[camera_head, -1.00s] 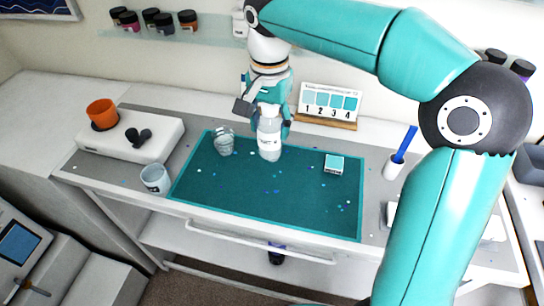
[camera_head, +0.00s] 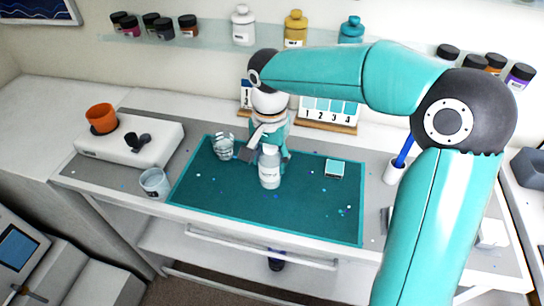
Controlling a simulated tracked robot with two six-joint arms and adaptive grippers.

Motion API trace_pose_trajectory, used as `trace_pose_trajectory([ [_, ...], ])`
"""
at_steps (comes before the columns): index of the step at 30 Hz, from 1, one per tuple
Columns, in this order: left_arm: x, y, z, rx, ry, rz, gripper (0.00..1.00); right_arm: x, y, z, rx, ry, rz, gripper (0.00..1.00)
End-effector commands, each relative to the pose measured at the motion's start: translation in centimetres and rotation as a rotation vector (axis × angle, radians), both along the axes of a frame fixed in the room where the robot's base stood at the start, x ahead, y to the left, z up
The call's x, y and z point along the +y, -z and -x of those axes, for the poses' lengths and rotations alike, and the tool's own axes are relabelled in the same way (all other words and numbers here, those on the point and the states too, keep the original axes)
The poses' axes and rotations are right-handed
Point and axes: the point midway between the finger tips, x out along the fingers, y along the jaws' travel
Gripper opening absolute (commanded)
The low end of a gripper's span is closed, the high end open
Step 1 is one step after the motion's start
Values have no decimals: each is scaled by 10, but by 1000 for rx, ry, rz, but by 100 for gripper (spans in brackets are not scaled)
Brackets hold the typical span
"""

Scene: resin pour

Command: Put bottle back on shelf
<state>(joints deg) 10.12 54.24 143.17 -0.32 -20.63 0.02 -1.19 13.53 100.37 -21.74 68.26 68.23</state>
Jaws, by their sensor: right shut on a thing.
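A white bottle (camera_head: 270,172) with a pale label stands upright, or nearly so, over the teal mat (camera_head: 225,193) near its middle. I cannot tell whether its base touches the mat. My right gripper (camera_head: 268,152) is shut on the bottle from behind, and its fingers are partly hidden. The glass shelf (camera_head: 215,42) runs along the back wall. It holds a white bottle (camera_head: 243,27), a yellow bottle (camera_head: 295,30) and a teal bottle (camera_head: 350,30), with gaps between them. My left gripper is not in view.
A clear cup (camera_head: 223,150) stands left of the held bottle; another cup (camera_head: 154,182) is at the mat's front left. A small teal-topped box (camera_head: 334,169) lies right. A numbered colour card (camera_head: 328,110) stands behind. Several dark jars (camera_head: 163,28) occupy the shelf's left.

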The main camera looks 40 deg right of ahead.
Motion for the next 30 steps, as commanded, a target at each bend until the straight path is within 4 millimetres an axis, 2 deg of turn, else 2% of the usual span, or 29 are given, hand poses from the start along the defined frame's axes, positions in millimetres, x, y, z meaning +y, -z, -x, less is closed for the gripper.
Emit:
trace_pose_trajectory([
  [2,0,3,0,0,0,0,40,0,3,0,-1,0,-1,7],
  [3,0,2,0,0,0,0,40,0,2,0,0,0,0,59],
  [7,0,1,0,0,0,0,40,0,2,0,0,0,0,79],
  [20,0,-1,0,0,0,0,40,0,-4,0,-1,1,0,79],
  [26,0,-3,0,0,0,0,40,0,-33,-1,-4,0,-1,79],
  [30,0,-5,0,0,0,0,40,0,-63,-1,-5,2,-1,79],
])
